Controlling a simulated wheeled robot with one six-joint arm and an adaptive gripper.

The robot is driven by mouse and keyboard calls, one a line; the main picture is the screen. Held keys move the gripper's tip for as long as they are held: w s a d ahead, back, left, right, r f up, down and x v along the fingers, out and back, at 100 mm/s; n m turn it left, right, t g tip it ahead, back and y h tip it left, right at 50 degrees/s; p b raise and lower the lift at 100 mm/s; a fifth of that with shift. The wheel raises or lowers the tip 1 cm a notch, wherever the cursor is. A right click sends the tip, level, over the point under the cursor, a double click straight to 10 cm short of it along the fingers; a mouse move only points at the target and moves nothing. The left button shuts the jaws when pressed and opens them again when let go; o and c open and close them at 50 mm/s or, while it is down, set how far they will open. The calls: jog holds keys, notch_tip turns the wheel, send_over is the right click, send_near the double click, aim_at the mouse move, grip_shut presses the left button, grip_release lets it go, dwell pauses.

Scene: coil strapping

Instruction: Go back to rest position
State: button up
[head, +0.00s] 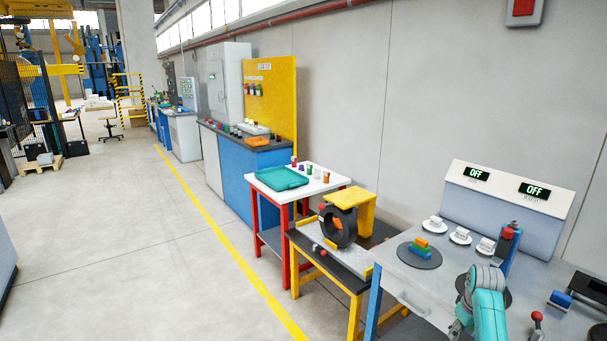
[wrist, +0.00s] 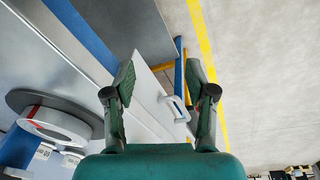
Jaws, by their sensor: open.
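My gripper (wrist: 160,90) shows in the wrist view with its two green fingers spread wide and nothing between them. Behind the fingers are the grey table side with a white handle (wrist: 174,108) and the floor. In the head view my teal arm stands at the lower right over the grey table (head: 405,283); the fingertips cannot be made out there. The dark coil (head: 339,228) stands upright on the yellow-framed stand (head: 357,288), under a yellow block (head: 350,197), well left of my arm.
A white table with a green tray (head: 276,179) stands farther back. Open floor (head: 150,260) lies to the left.

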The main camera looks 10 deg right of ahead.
jog(key=s+a+f+t+h, duration=0.1)
jog(key=s+a+f+t, duration=0.35)
jog(key=a+f, duration=1.05)
jog(key=s+a+f+t, duration=0.1)
jog(key=s+a+f, duration=0.2)
jog(key=s+a, duration=0.4)
jog(key=s+a+f+t, duration=0.1)
jog(key=s+a+f, duration=0.2)
jog(key=s+a, duration=0.45)
jog(key=s+a+r+t, duration=0.2)
jog(key=s+a+r, duration=0.25)
jog(key=s, duration=0.45)
jog(key=s+a+r+t, duration=0.1)
jog(key=s+a+r, duration=0.3)
jog(key=s, duration=0.5)
jog(key=s+a+r+t+y, duration=0.1)
jog(key=s+r+t, duration=0.1)
jog(key=s+r, duration=0.4)
jog(key=s+a+r+t+y, duration=0.1)
jog(key=s+r, duration=0.5)
jog(key=r, duration=0.8)
jog(key=shift+r+t, duration=0.2)
jog(key=shift+t, duration=0.15)
